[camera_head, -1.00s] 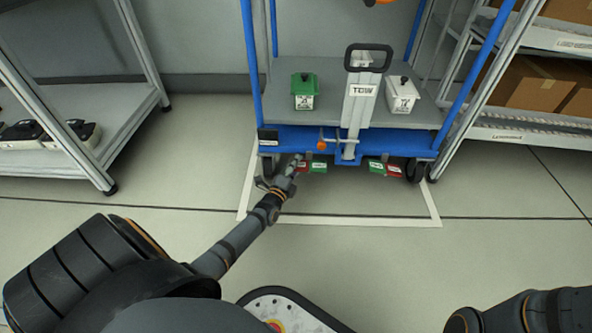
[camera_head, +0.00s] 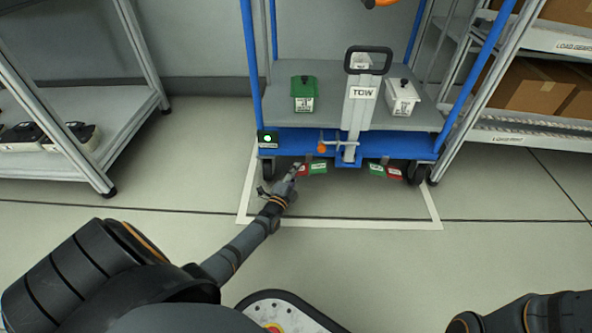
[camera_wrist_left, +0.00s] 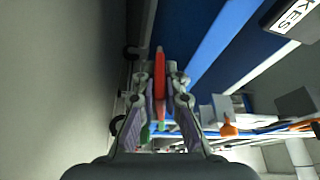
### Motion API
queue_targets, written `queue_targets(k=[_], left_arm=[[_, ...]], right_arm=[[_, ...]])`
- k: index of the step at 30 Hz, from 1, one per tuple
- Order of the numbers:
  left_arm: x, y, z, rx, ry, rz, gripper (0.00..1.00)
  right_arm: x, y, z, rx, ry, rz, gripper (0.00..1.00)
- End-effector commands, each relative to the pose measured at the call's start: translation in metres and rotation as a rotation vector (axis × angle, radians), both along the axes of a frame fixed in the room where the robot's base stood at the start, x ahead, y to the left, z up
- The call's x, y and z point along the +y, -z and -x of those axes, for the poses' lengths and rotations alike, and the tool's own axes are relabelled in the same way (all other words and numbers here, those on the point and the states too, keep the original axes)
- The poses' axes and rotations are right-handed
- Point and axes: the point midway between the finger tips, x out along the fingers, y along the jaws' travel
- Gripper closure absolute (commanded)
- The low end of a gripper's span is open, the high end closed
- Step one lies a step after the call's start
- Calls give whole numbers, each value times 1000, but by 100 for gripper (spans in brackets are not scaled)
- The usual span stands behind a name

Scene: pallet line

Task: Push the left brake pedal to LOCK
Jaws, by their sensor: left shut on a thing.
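The left brake pedal (camera_head: 318,168) is under the front edge of the blue cart (camera_head: 400,142), with a green end toward the middle and a red end on the left. My left gripper (camera_head: 294,170) is at the red end. In the left wrist view its fingers (camera_wrist_left: 160,92) are closed on both sides of the upright red plate of the pedal (camera_wrist_left: 160,62). The fingers partly cover the red end in the head view. A small box at the cart's left corner (camera_head: 267,139) shows a lit greenish-white round light. My right gripper is out of view.
The right pedal (camera_head: 377,169) also has green and red ends. A TOW handle (camera_head: 357,105) stands at the cart's middle, between a green box (camera_head: 304,93) and a white box (camera_head: 402,96). Shelves flank the cart. The floor in front is clear.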

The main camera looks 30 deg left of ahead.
Motion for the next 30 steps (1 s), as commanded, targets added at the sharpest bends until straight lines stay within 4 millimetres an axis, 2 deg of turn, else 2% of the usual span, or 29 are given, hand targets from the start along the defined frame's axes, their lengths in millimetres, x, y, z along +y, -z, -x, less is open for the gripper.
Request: queue_targets(k=[9,10,15,24,26,30], left_arm=[[-1,2,0,-8,1,20,100],[-1,2,0,-8,1,20,88],[0,1,0,-9,0,18,68],[-1,2,3,-9,1,17,68],[-2,3,8,-8,2,17,68],[-6,7,37,-5,2,18,68]], right_arm=[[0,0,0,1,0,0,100],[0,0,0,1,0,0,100],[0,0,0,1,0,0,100],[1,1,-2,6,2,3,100],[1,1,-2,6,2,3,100],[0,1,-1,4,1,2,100]])
